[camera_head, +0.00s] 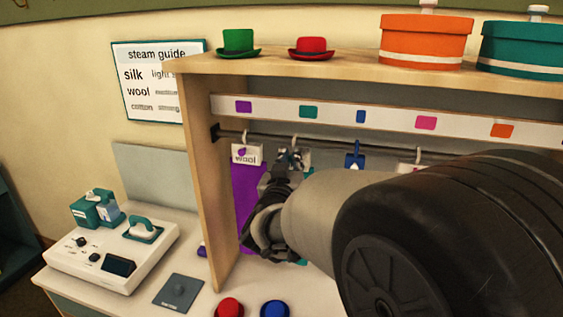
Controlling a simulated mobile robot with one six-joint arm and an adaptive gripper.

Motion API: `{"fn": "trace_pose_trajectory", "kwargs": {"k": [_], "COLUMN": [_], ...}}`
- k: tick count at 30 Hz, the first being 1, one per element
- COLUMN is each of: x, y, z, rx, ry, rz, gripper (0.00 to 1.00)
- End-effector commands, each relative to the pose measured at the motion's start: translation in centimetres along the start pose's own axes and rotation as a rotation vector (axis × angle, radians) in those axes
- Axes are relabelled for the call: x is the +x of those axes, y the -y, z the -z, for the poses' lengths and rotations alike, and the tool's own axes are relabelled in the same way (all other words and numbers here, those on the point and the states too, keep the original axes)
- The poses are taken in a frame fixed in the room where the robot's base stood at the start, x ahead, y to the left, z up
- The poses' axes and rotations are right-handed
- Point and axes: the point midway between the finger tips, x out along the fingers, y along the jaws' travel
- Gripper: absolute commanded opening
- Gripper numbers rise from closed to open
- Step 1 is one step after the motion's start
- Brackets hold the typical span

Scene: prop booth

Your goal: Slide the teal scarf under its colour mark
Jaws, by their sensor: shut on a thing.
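The teal scarf (302,262) hangs from the rail, mostly hidden behind my gripper and arm; only small teal edges show. Its pale hanger hook (294,141) is on the rail, slightly left of below the teal colour mark (308,112). My gripper (291,159) is shut at the top of this scarf, by its hanger and white tag; the exact contact is hidden. The purple scarf (248,200), with a wool tag, hangs close to the left, roughly below the purple mark (244,106).
The rail (262,138) also carries a blue hanger (355,155) and a white tag (411,167) to the right. Blue (361,117), pink (425,123) and orange (501,130) marks continue along the strip. The wooden side panel (201,170) bounds the left. My arm hides the lower right.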

Motion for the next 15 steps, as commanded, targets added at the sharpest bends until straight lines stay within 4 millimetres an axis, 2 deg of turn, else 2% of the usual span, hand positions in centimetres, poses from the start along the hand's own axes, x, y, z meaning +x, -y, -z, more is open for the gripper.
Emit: {"fn": "trace_pose_trajectory", "kwargs": {"k": [1,5,14,15], "x": [-0.1,-0.3,-0.3,-0.3], "y": [-1.2,-2.6,-2.8,-2.8], "z": [-0.3,-0.6,-0.5,-0.5], "rx": [0.0,0.0,0.0,-0.001], "ry": [-0.001,0.0,0.001,0.001], "rz": [-0.006,-0.004,-0.002,-0.002], "gripper": [0.0,0.0,0.0,0.15]}}
